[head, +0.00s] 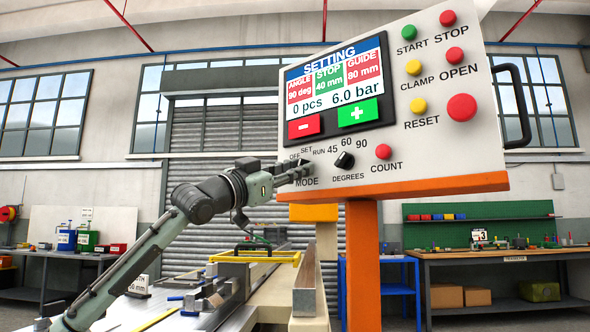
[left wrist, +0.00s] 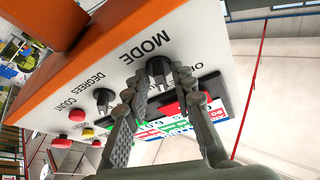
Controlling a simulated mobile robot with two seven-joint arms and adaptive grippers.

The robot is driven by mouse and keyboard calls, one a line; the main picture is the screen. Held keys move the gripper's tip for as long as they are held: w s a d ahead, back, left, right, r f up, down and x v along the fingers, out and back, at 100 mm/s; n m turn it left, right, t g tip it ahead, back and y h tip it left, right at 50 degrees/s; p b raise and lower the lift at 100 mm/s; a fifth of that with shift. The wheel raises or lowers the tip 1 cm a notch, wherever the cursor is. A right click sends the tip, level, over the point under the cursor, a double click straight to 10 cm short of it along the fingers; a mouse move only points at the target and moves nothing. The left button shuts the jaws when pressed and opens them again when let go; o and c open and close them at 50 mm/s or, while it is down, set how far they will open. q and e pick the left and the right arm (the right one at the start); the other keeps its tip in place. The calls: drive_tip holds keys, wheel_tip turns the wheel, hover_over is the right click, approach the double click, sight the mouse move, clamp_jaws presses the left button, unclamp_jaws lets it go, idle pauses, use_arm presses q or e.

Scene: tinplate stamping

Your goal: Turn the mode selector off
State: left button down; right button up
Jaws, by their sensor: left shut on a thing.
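The mode selector (left wrist: 160,68) is a dark knob on the white control panel (head: 440,155), above the word MODE in the head view. My left gripper (head: 297,173) reaches it from the left and covers the knob in the head view. In the left wrist view my left gripper (left wrist: 160,76) has one finger on each side of the knob and is shut on it. The OFF, SET and RUN labels stand above the knob in the head view. Which label the knob points to cannot be told. My right gripper is not in view.
The degrees knob (head: 344,161) and red count button (head: 383,152) sit just right of the mode selector. The screen (head: 337,90) is above. An orange post (head: 362,265) carries the panel. A bench with a yellow frame (head: 255,257) lies below.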

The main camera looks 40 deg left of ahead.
use_arm(q)
drive_tip(key=shift+d+r+n+g+y+p, duration=0.1)
drive_tip(key=shift+n+g+y+p, duration=0.35)
drive_tip(key=shift+n+y+p, duration=1.8)
drive_tip(key=shift+d+n+g+y, duration=0.15)
drive_tip(key=shift+n+g+y, duration=0.45)
drive_tip(key=shift+n, duration=3.5)
drive_tip(key=shift+d+r+n+g+y+p, duration=0.1)
drive_tip(key=shift+n+g+y+p, duration=0.15)
drive_tip(key=shift+n+y+p, duration=2.05)
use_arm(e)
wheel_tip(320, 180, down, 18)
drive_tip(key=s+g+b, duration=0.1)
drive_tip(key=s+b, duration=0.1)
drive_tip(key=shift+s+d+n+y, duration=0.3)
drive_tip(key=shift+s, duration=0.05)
use_arm(q)
drive_tip(key=shift+n+h, duration=0.55)
drive_tip(key=shift+n, duration=0.3)
drive_tip(key=c, duration=1.6)
unclamp_jaws()
drive_tip(key=shift+f, duration=0.1)
